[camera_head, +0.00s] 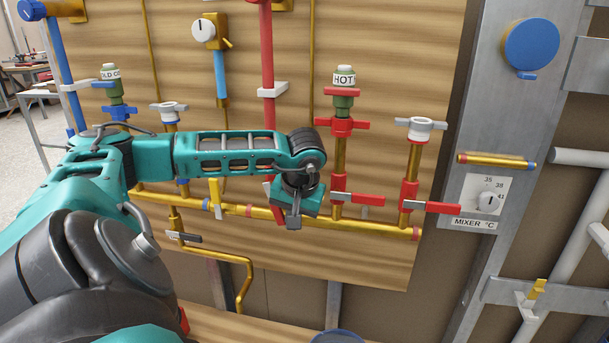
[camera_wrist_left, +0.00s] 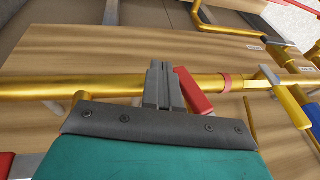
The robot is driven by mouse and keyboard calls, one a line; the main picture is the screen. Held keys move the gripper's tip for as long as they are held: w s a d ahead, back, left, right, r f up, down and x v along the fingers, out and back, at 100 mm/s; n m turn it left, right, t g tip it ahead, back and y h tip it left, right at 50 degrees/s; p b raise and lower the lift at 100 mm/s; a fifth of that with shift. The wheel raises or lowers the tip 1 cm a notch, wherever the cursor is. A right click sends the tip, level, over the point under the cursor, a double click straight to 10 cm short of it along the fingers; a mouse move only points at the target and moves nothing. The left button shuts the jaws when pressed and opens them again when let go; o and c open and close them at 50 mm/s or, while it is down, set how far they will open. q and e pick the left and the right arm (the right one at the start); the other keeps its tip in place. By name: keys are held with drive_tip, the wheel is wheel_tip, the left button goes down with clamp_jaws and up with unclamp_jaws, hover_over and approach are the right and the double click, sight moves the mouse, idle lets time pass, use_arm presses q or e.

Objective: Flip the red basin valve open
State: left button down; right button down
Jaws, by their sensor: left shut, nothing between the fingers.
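Several red lever handles show in the head view. One red lever (camera_head: 271,203) hangs down beside my left gripper, partly hidden behind it. Another red lever (camera_head: 358,198) lies level under the HOT valve, and a third (camera_head: 430,207) lies level at the right. No readable label tells me which one is the basin valve. My left gripper (camera_head: 293,221) is shut and empty, pointing down in front of the brass pipe. In the left wrist view its fingers (camera_wrist_left: 159,84) are close beside a red lever (camera_wrist_left: 193,92); I cannot tell if they touch. My right gripper is out of view.
The brass manifold pipe (camera_head: 250,211) crosses the wooden board. A yellow lever (camera_head: 215,198) stands left of the gripper. A grey-handled lever (camera_head: 183,237) is lower left. The mixer dial (camera_head: 489,202) is at the right. The board below the pipe is mostly clear.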

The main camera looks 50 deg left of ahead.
use_arm(q)
drive_tip(key=shift+a+f, duration=0.1)
drive_tip(key=shift+a, duration=0.05)
drive_tip(key=shift+r+p, duration=0.65)
drive_tip(key=shift+r, duration=0.15)
drive_tip(key=w+p+v, duration=0.1)
drive_tip(key=p+v, duration=0.2)
drive_tip(key=v, duration=1)
drive_tip(key=shift+s, duration=0.4)
drive_tip(key=shift+f, duration=0.1)
